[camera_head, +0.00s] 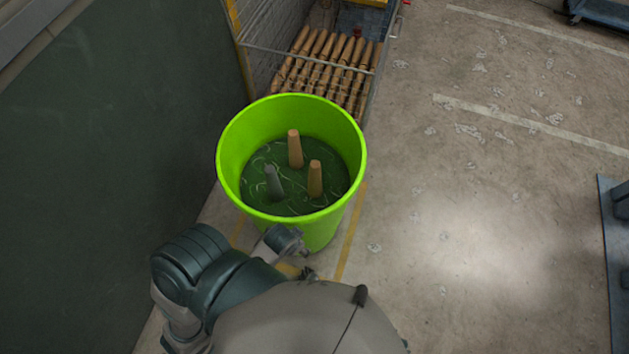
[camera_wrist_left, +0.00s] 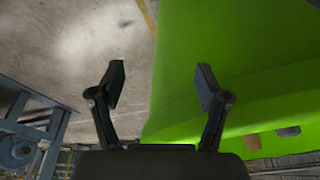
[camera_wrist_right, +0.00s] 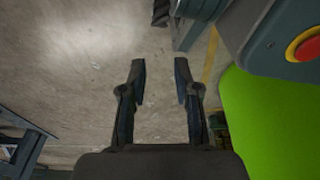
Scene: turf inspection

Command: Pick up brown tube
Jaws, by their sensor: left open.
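Two brown tubes, one farther back (camera_head: 295,148) and one nearer on the right (camera_head: 315,179), stand roughly upright inside a bright green bin (camera_head: 228,138) in the head view. A grey tube (camera_head: 274,184) leans beside them. The bin also fills much of the left wrist view (camera_wrist_left: 225,40), where a small brown patch (camera_wrist_left: 252,142) shows low on the right; I cannot tell which tube it is. My left gripper (camera_wrist_left: 160,74) is open and empty, close to the bin. My right gripper (camera_wrist_right: 160,80) is open and empty above the floor, beside the bin (camera_wrist_right: 255,110).
A wire cage (camera_head: 345,69) with several brown rolls stands behind the bin. A dark green panel (camera_head: 110,150) rises on the left. Open concrete floor (camera_head: 480,200) lies to the right, with a dark platform (camera_head: 612,250) at the far right edge.

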